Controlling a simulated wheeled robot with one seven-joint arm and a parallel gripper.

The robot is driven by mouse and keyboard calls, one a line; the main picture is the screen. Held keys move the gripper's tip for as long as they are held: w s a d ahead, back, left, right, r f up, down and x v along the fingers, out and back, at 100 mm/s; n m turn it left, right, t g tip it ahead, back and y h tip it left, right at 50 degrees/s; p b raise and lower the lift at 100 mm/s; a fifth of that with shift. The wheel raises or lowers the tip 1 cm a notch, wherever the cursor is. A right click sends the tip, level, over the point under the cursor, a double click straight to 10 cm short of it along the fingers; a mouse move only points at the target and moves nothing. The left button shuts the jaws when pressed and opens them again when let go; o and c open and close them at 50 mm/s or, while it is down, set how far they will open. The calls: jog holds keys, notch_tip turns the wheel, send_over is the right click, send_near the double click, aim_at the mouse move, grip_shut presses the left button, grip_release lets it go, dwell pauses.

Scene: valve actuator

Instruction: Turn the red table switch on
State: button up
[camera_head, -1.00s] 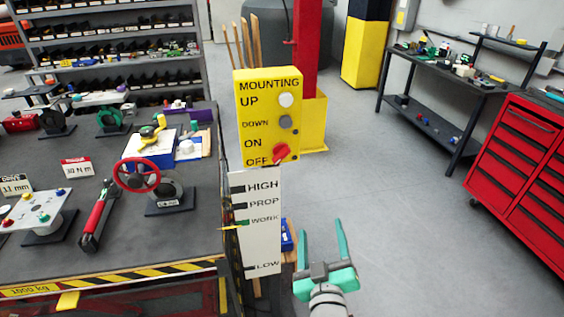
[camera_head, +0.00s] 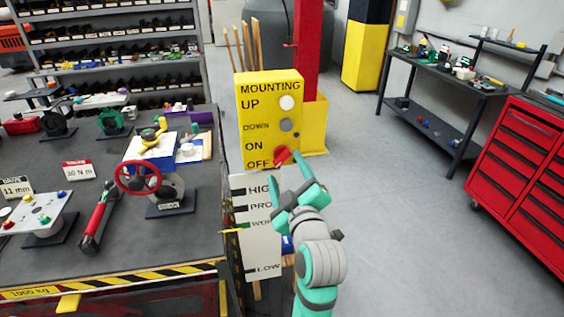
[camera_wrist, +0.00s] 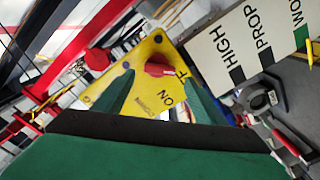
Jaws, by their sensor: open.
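The red switch (camera_head: 282,155) is a knob on the lower right of the yellow control box (camera_head: 253,130), beside the printed words ON and OFF. In the wrist view the red switch (camera_wrist: 160,69) shows beyond and between my fingers, by the word ON. My gripper (camera_head: 292,176) is open and empty, just below and in front of the switch in the head view. One finger tip looks close to the knob; I cannot tell whether it touches. The knob's exact turn is hard to read.
A white board (camera_head: 262,255) marked HIGH to LOW hangs below the box. The workbench (camera_head: 120,240) with a red handwheel (camera_head: 137,178) and tools is at left. A red post (camera_head: 306,45) stands behind the box. Open floor (camera_head: 400,230) lies at right, before a red tool cabinet (camera_head: 520,160).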

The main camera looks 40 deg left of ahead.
aim_at(282, 160)
jog(key=shift+x, duration=2.35)
jog(key=shift+d, duration=0.1)
jog(key=c, duration=1.1)
